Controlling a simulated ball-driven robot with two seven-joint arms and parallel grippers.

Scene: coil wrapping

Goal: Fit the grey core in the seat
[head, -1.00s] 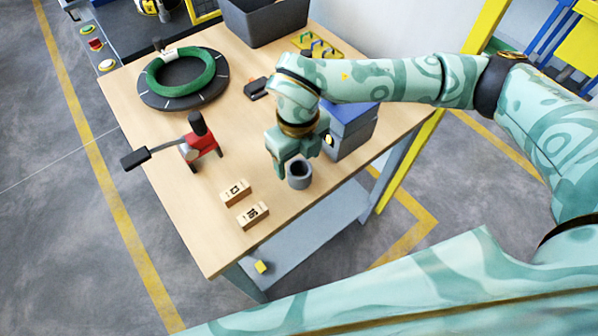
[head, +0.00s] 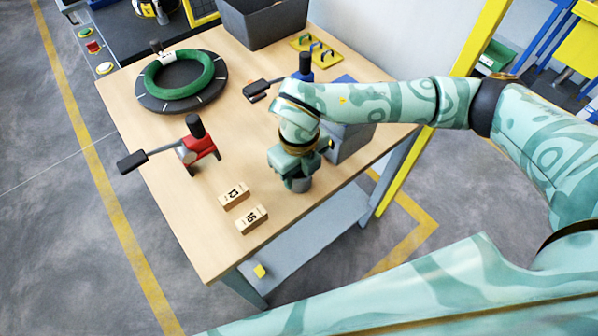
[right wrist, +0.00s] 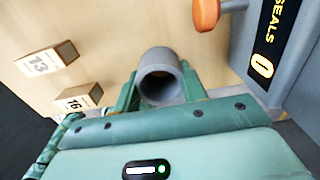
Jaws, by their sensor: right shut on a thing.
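The grey core (right wrist: 161,78) is a short hollow cylinder near the table's front right edge. In the right wrist view it sits between the two green fingers of my right gripper (right wrist: 165,95), which is shut on it. In the head view my right gripper (head: 296,168) covers most of the core, and only its lower part (head: 298,184) shows. I cannot tell whether the core touches the table. No seat can be told for certain in these views. My left gripper is not in view.
A green ring (head: 207,72) lies on a dark round plate (head: 147,99). A red tool (head: 203,147) with a black handle and a blue one (head: 306,66) stand on the table. Number blocks (head: 234,195) (head: 252,220) lie left of the core. A grey-blue box (head: 352,140) stands close right.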

